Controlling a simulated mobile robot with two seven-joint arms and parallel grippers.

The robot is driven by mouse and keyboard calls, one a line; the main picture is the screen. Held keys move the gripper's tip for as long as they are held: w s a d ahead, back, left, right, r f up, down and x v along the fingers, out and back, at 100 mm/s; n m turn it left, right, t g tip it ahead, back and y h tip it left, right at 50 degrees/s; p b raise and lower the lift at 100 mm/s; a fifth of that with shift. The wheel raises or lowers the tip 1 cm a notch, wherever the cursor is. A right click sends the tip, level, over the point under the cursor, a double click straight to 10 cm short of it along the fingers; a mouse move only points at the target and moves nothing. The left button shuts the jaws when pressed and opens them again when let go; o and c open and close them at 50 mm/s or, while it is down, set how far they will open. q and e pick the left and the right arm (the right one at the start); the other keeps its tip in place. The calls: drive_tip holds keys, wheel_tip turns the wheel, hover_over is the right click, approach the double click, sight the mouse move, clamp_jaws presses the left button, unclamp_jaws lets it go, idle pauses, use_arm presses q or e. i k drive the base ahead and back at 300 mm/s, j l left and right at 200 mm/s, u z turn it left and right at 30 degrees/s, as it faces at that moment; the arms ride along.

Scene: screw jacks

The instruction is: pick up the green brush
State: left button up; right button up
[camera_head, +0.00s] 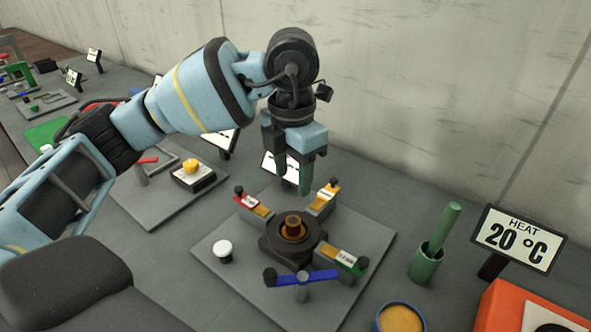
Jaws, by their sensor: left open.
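The green brush (444,229) stands tilted in a green cup (425,264) on the table, right of the middle. Only its handle shows; its lower end is hidden in the cup. My left gripper (293,185) points down above the back of a grey plate, left of the brush and apart from it. Its green-tipped fingers are open, and I see nothing between them. My right gripper does not show.
A grey plate (215,262) carries a dark jack with a copper-coloured centre (294,228), coloured blocks and a blue bar (322,276). A bowl (400,318), an orange device (510,312) and a "HEAT 20 °C" sign (517,238) stand near the cup. A wall closes the back.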

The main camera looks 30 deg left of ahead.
sight(452, 213)
drive_tip(key=k, duration=1)
